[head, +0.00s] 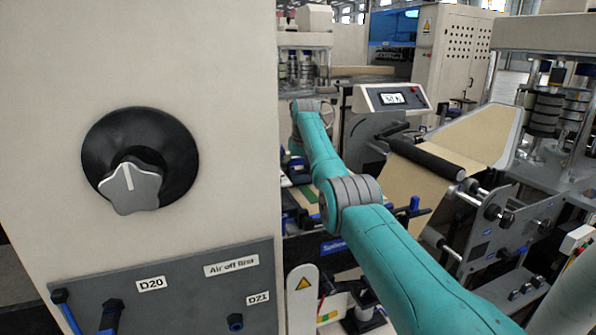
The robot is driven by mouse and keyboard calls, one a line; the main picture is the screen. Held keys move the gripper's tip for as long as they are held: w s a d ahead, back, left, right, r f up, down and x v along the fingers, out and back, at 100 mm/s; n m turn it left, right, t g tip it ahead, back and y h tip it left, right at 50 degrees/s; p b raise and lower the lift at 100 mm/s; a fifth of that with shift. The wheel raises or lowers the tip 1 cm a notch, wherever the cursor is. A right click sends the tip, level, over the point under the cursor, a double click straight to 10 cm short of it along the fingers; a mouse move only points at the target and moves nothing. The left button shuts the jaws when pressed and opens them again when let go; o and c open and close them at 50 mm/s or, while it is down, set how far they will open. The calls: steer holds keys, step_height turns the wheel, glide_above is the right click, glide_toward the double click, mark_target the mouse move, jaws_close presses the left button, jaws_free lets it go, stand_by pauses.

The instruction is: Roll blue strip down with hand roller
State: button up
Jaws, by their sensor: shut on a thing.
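My teal arm reaches from the lower right up to a bend beside the pale cabinet's right edge. My gripper is not visible; the far end of the arm drops out of sight behind the cabinet edge and the arm's own links. I cannot make out the hand roller or the blue strip. A small part of a work surface with a green strip (309,195) shows between the cabinet and my arm.
The pale cabinet (225,120) with a black and grey knob (135,180) fills the left. Right of my arm, brown kraft web (420,184) runs over a black roller (427,159). A console with a display (393,98) stands behind.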

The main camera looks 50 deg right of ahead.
stand_by(0.3)
steer(key=shift+r, duration=3.5)
steer(key=shift+a, duration=0.15)
